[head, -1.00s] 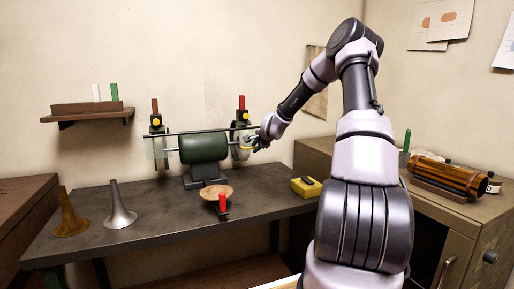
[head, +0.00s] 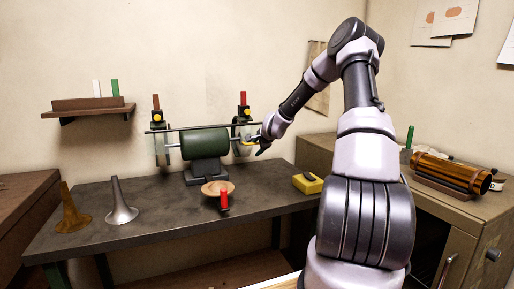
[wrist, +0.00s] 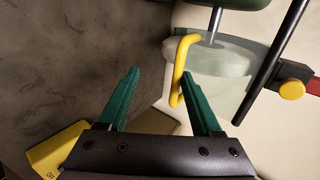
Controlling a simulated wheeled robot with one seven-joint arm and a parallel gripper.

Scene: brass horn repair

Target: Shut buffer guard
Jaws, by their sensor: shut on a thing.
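The buffer has a green motor (head: 204,143) on the bench, a shaft with a wheel at each side, and a long dark bar across its top. A clear guard (wrist: 225,68) covers the right wheel in the wrist view. A yellow handle (wrist: 178,78) sticks out from this guard, and it also shows in the head view (head: 252,140). The handle lies by the inner side of the right finger, with a visible gap to the left finger. In the head view, my gripper (head: 263,145) is at the buffer's right end.
A yellow box (head: 308,184) lies on the bench near the right end. A round wooden dish (head: 217,187) and a red-handled tool (head: 224,200) lie in front of the motor. Two horn bells (head: 119,205) stand at the left. A wooden cabinet (head: 480,220) stands right of my arm.

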